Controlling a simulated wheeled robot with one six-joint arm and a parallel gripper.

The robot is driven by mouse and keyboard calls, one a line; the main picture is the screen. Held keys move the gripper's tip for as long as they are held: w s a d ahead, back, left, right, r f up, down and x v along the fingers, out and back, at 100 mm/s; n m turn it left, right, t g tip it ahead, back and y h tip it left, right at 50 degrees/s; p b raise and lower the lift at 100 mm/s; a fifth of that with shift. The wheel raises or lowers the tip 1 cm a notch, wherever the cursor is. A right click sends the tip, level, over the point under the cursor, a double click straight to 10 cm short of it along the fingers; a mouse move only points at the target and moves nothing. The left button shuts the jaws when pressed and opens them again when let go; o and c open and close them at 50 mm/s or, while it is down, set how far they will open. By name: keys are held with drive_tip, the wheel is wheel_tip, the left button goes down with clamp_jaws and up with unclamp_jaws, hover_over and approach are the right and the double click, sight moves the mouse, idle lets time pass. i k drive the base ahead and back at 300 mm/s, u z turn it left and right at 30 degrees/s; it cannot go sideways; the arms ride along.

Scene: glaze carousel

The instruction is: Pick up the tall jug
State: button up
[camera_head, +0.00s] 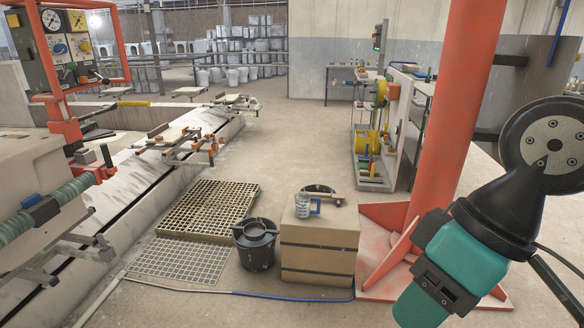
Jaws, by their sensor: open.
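My arm's teal and black links fill the right side, well apart from the vessel. My gripper's fingers do not show.
A dark bucket (256,251) stands left of the box, beside a slatted pallet (207,209) and floor grating (180,261). A red column (458,110) stands to the right. A blue hose (265,296) crosses the floor in front. Open floor lies beyond the box.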

sight(308, 206)
drive_tip(key=i, duration=2.85)
drive_tip(key=u, duration=1.3)
